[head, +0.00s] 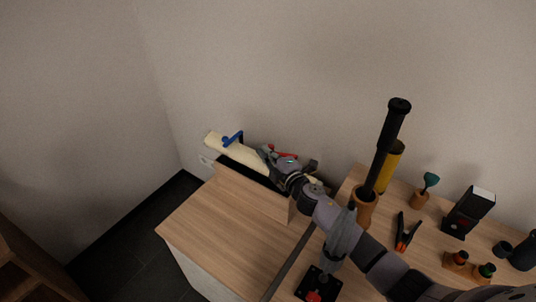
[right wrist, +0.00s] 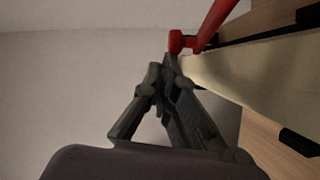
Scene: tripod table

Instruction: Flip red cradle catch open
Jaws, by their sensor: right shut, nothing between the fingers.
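The red catch (head: 288,155) is at the right part of a long cradle with a wooden front wall (head: 252,188), partly hidden by my right gripper. A cream tube (head: 216,143) lies in the cradle. In the right wrist view the red catch (right wrist: 212,22) is a bar with a knob-like end, next to the cream tube (right wrist: 262,70). My right gripper (head: 268,153) is shut and empty. Its fingertips (right wrist: 167,66) are just below the red knob; whether they touch it I cannot tell. My left gripper is not in view.
A blue catch (head: 233,139) stands up at the cradle's left. Right of the cradle are a black-handled pole (head: 388,140), a yellow cylinder (head: 390,165), an orange-black clamp (head: 405,234) and a black box (head: 467,213). The wooden tabletop (head: 215,235) in front is clear.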

